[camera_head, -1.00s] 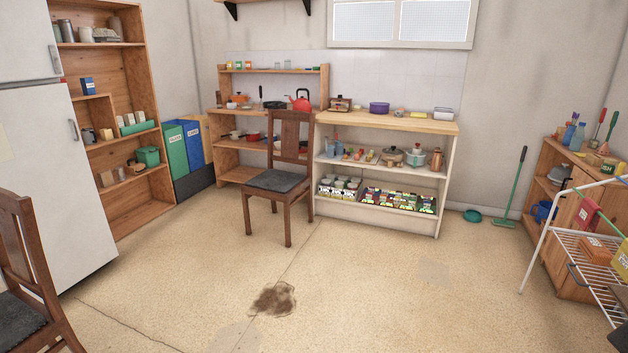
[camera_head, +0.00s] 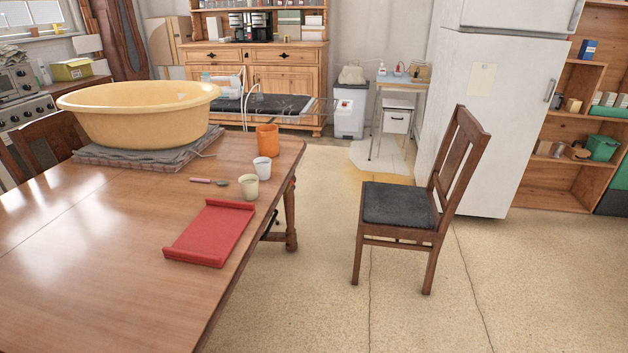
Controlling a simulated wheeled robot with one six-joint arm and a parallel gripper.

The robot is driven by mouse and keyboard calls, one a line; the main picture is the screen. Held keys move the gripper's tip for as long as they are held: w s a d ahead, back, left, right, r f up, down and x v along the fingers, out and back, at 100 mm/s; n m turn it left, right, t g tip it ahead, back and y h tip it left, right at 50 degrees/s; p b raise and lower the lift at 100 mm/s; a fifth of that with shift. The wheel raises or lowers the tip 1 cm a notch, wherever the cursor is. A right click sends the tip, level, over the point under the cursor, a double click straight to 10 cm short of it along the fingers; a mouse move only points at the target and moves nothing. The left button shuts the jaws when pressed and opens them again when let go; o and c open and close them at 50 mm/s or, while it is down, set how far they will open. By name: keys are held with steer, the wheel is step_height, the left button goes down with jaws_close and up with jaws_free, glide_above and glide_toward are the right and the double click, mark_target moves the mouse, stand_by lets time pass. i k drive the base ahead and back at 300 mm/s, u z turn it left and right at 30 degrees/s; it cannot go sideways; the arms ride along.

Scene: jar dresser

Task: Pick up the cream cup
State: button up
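The cream cup (camera_head: 249,187) stands upright on the wooden table (camera_head: 110,230), near its right edge. A white cup (camera_head: 263,169) stands just behind it, and an orange cup (camera_head: 267,139) stands farther back. A spoon with a reddish handle (camera_head: 207,181) lies to the left of the cream cup. A red tray (camera_head: 210,233) lies in front of it. My gripper is not in view.
A large yellow basin (camera_head: 140,112) sits on folded cloth at the table's far side. A chair (camera_head: 405,205) stands on the floor right of the table, before a white fridge (camera_head: 497,120). Floor between table and chair is clear.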

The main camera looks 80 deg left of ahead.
mark_target(250, 188)
steer(key=u, duration=1.7)
steer(key=i, duration=3.25)
steer(key=u, duration=4)
